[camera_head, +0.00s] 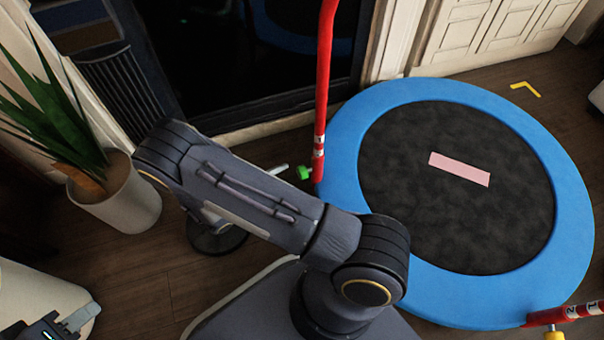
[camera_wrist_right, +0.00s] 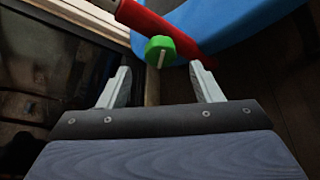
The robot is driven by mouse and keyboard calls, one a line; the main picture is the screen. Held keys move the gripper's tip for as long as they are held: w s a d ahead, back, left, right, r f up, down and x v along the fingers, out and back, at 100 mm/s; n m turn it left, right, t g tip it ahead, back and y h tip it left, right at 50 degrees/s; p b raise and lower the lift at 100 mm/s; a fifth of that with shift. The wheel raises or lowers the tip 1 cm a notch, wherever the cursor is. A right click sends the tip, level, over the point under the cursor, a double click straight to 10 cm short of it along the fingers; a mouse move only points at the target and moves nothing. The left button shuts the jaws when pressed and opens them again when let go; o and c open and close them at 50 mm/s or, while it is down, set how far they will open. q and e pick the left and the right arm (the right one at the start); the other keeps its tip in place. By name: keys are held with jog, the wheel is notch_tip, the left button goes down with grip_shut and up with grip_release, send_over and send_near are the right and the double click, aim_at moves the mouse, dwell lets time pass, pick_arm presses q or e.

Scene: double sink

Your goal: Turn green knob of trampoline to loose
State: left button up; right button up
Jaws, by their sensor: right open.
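The green knob (camera_head: 304,172) sits low on the red upright (camera_head: 320,140) of the blue-rimmed trampoline (camera_head: 350,215). In the right wrist view the knob (camera_wrist_right: 155,45) has a pale line on its face, running nearly upright. It lies just beyond and between the fingertips of my right gripper (camera_wrist_right: 161,66), which is open and empty. In the head view only a pale fingertip of my right gripper (camera_head: 278,170) shows, just left of the knob; my arm hides the rest. My left gripper (camera_head: 75,320) is at the bottom left corner, partly cut off, its opening unclear.
A potted plant (camera_head: 118,200) stands on the wooden floor at the left. A dark glass-fronted unit (camera_head: 240,70) is behind the knob. A second red upright (camera_head: 575,312) with a yellow knob (camera_head: 554,334) is at the lower right. A pink patch (camera_head: 460,169) marks the trampoline mat.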

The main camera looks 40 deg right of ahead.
aim_at(298, 174)
jog(key=b+x, duration=0.2)
jog(key=x, duration=0.3)
jog(key=shift+d+f, duration=0.15)
jog(key=shift+d, duration=0.1)
jog(key=shift+d+f, duration=0.1)
jog(key=shift+d, duration=0.55)
jog(key=c, duration=1)
